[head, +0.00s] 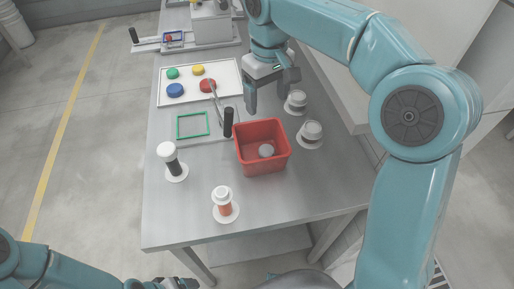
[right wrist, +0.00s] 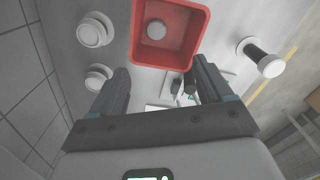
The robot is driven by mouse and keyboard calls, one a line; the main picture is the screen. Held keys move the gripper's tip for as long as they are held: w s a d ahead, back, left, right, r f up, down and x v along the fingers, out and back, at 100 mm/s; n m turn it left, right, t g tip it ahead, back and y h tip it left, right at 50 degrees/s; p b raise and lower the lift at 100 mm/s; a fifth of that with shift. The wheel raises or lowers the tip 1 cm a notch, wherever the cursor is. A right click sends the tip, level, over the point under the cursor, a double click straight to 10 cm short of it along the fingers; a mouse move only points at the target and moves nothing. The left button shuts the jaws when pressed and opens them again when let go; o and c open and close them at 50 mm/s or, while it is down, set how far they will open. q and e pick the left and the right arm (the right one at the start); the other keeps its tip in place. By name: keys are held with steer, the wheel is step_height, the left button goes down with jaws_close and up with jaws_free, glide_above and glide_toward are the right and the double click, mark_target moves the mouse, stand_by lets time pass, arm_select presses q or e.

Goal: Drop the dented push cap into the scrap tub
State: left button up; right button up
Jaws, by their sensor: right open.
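The red scrap tub (head: 262,133) stands on the grey table, and it also shows in the right wrist view (right wrist: 181,57). A pale round cap (head: 265,151) lies on its floor, also seen in the right wrist view (right wrist: 156,29). I cannot make out a dent at this size. My right gripper (head: 268,92) is open and empty, above the table just behind the tub; its two dark fingers (right wrist: 160,88) stand wide apart. Of my left gripper (head: 178,284) only a dark part shows at the bottom edge, too little to judge its jaws.
Two pale caps on round bases (head: 310,133) (head: 296,101) stand right of the tub. A white tray (head: 228,88) with coloured discs and a green frame (head: 193,125) lie left.

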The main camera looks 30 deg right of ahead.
steer(key=shift+r+p, duration=0.3)
steer(key=shift+r, duration=1.95)
